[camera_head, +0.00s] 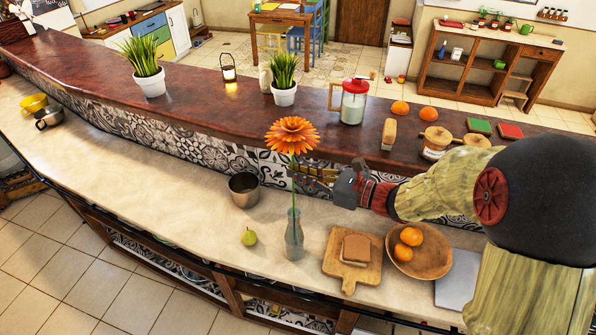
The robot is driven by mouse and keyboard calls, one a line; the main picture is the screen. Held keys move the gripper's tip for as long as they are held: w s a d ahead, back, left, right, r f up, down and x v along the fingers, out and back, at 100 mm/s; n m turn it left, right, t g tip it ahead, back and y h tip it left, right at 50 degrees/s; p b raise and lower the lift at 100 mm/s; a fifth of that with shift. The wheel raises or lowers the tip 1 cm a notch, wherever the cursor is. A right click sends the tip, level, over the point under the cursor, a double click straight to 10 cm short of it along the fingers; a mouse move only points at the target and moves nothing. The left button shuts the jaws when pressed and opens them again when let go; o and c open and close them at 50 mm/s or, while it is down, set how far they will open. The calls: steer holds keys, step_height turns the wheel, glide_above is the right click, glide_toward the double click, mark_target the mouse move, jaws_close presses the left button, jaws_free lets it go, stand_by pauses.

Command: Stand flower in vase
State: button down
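An orange flower (292,135) stands upright on a long green stem. The stem runs down to the grey, see-through vase (294,240) on the lower counter, and its lower end appears to be in the vase's neck. How deep it sits is hard to see. My gripper (302,175) reaches in from the right, level with the upper stem below the bloom. Its fingertips are at or right beside the stem. The fingers are small here, and I cannot tell whether they close around it.
A cutting board (345,275) with bread and a wooden bowl (435,268) with oranges are to the right. The raised ledge (210,95) behind holds potted plants and a jar.

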steer(key=shift+f+b, duration=1.25)
steer(key=shift+f, duration=0.7)
steer(key=c, duration=2)
jaws_free()
steer(key=shift+o, duration=0.2)
steer(key=shift+d, duration=0.1)
steer(key=v, duration=1.2)
